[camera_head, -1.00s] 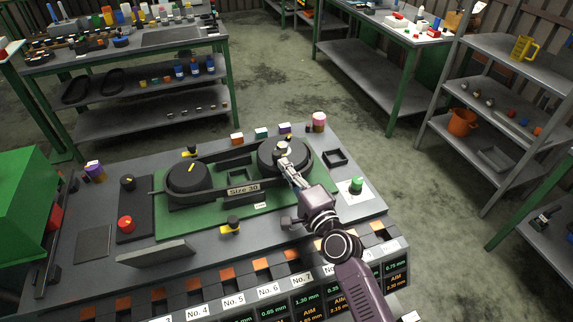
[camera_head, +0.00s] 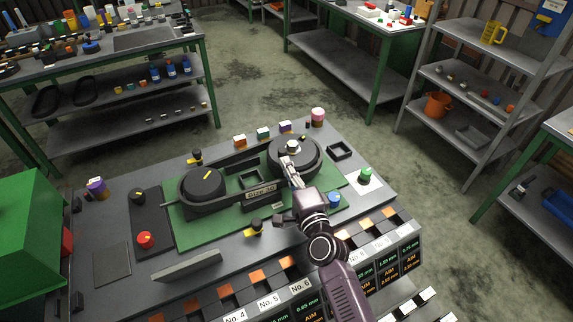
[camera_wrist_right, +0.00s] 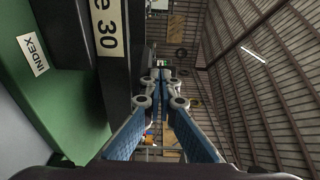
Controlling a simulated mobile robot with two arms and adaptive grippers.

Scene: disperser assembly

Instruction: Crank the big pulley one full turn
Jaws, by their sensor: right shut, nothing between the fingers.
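Two dark round pulleys sit on a green base on the bench. The right pulley (camera_head: 307,157) looks a little larger and has a light-coloured hub (camera_head: 292,146) on top. The left pulley (camera_head: 202,186) carries a yellow mark. A "Size 30" block (camera_head: 261,191) lies between them; its label also shows in the right wrist view (camera_wrist_right: 106,28). My right gripper (camera_head: 287,163) is shut and empty, its fingertips over the near side of the right pulley. Whether they touch it is unclear. In the right wrist view its fingertips (camera_wrist_right: 160,80) are close together. My left gripper is out of view.
A green-topped part (camera_head: 365,175) stands at right. Numbered bins line the bench's front edge. The dark plate (camera_head: 112,258) lies flat at left.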

